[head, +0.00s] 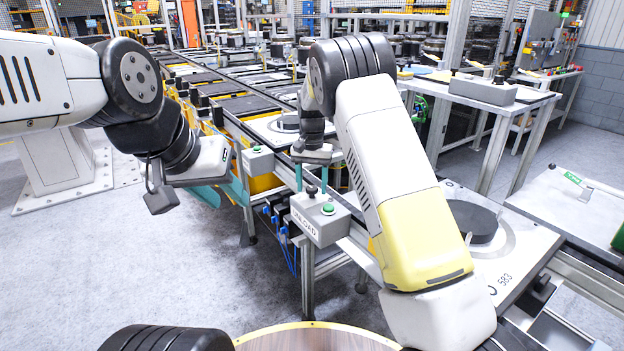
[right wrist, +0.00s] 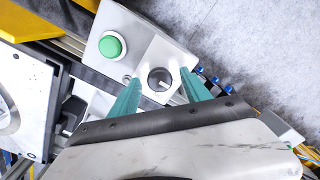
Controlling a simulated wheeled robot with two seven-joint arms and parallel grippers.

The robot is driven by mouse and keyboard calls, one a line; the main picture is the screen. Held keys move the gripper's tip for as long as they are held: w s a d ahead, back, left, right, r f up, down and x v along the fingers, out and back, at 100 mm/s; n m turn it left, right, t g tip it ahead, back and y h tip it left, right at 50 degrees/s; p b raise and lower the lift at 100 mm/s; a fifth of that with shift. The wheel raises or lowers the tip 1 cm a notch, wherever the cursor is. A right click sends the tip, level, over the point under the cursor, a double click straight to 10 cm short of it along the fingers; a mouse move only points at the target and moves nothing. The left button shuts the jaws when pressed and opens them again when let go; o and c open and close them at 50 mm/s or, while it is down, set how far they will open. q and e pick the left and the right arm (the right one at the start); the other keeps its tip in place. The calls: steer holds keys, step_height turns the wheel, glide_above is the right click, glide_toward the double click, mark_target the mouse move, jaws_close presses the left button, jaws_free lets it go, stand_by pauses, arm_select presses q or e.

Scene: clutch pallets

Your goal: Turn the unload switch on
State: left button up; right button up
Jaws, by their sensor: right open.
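The unload switch (head: 312,191) is a small dark knob on top of a grey box (head: 305,231) labelled UNLOAD, beside a green button (head: 328,208). In the right wrist view, the switch (right wrist: 159,80) shows as a dark ring with a pale middle, and the green button (right wrist: 111,46) is to its left. My right gripper (head: 311,186) points down over the switch, open, with one teal finger on each side of it. In the right wrist view, gaps show between the fingers and the switch. My left gripper (head: 228,203) hangs open and empty at the left, away from the box.
A second grey box with a green button (head: 257,151) stands farther back along the conveyor. A pallet with a black disc (head: 473,222) lies to the right of my right arm. Blue connectors (head: 276,220) hang beside the unload box. The grey floor at front left is clear.

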jaws_close()
steer(key=shift+m, duration=0.3)
steer(key=m, duration=1.1)
stand_by(0.4)
steer(key=shift+m, duration=0.3)
jaws_free()
